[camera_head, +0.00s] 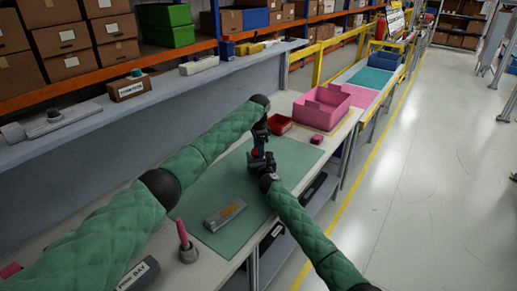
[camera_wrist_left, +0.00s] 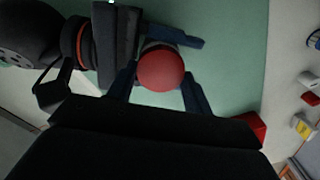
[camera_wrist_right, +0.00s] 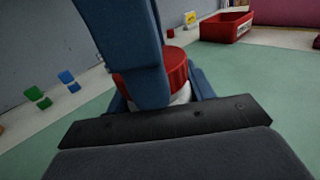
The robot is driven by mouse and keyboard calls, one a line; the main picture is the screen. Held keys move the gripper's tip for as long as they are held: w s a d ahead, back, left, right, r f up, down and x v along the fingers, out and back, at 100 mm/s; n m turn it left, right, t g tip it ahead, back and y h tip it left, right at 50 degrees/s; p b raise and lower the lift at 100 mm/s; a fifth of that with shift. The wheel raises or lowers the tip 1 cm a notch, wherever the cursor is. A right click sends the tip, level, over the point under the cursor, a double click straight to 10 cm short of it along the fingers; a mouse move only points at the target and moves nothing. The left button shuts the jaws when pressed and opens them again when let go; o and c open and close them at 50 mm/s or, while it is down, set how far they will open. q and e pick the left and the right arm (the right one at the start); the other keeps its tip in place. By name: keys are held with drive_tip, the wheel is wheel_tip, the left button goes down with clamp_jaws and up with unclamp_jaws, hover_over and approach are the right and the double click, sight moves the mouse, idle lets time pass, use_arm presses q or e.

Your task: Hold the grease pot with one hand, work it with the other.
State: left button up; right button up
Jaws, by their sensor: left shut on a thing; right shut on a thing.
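The grease pot shows its round red top (camera_wrist_left: 160,69) in the left wrist view. In the right wrist view I see its ridged red top (camera_wrist_right: 177,68) above a small strip of pale body (camera_wrist_right: 181,95). In the head view it is mostly hidden between the grippers, over the green mat (camera_head: 295,160). My left gripper (camera_head: 259,142) comes from above and its blue fingers are shut at the red top. My right gripper (camera_head: 262,163) comes from the near side and is shut on the lower, pale part. The lower end of the pot is hidden.
A grey box (camera_head: 225,213) lies on the mat. A pink-handled tool (camera_head: 182,233) stands in a round grey holder (camera_head: 188,254) at the near left. A red tray (camera_head: 279,124) and a pink bin (camera_head: 321,106) are beyond the grippers. The mat's right part is clear.

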use_arm(q)
drive_tip(key=shift+a+f, duration=0.1)
drive_tip(key=shift+f, duration=0.4)
drive_tip(key=o, duration=0.6)
drive_tip(key=shift+s, duration=0.15)
drive_tip(key=shift+o, duration=1.2)
wheel_tip(320, 180, up, 8)
drive_tip(key=n, duration=2.1)
drive_tip(key=shift+a+r, duration=0.1)
drive_tip(key=shift+r, duration=0.05)
